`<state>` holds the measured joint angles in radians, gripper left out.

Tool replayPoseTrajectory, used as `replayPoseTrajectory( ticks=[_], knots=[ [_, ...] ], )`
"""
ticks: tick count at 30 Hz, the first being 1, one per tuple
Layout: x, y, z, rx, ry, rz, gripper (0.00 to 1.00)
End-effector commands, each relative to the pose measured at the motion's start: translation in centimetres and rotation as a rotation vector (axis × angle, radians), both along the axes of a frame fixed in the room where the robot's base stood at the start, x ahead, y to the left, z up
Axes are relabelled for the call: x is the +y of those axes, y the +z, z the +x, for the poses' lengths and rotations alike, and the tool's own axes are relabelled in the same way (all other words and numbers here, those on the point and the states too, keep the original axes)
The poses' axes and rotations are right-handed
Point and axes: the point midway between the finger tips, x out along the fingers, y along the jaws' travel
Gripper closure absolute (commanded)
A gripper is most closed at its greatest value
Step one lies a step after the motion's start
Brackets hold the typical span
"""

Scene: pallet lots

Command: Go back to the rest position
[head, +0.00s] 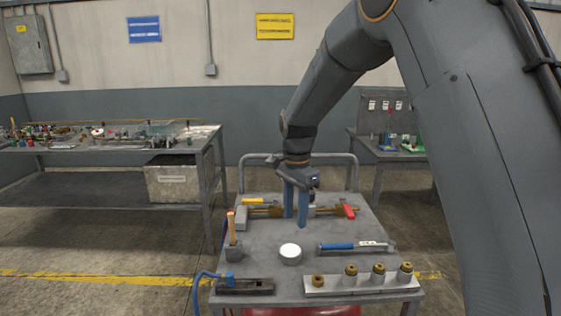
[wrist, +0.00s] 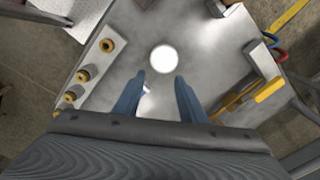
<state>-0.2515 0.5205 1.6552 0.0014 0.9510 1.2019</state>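My gripper (head: 296,217) hangs from my arm above the metal cart top (head: 262,222), pointing down. Its two blue fingers are apart with nothing between them; the wrist view also shows the open gap (wrist: 160,78). A white round disc (head: 290,251) lies on the cart in front of the gripper, apart from it. In the wrist view the disc (wrist: 163,59) shows just beyond the fingertips.
A hammer (head: 231,229) with a wooden handle, a blue-handled tool (head: 350,246) and a light block with several brass-topped pieces (head: 361,285) are on the cart. Clamps with yellow (head: 253,201) and red (head: 348,211) parts lie behind. A cluttered bench (head: 100,148) stands left.

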Motion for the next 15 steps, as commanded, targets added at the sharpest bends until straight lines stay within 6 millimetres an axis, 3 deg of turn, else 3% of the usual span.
replayPoseTrajectory(
  ticks=[1, 6, 12, 15],
  knots=[
    [-2.2, 0.0, -2.2, -0.002, 0.072, -0.001, 0.62],
    [-7.9, -1.2, -9.8, -0.009, 0.362, -0.006, 0.62],
    [-12.8, -3.2, -19.7, -0.019, 0.685, -0.016, 0.62],
    [-14.2, -4.2, -23.7, -0.020, 0.808, -0.019, 0.62]
  ],
)
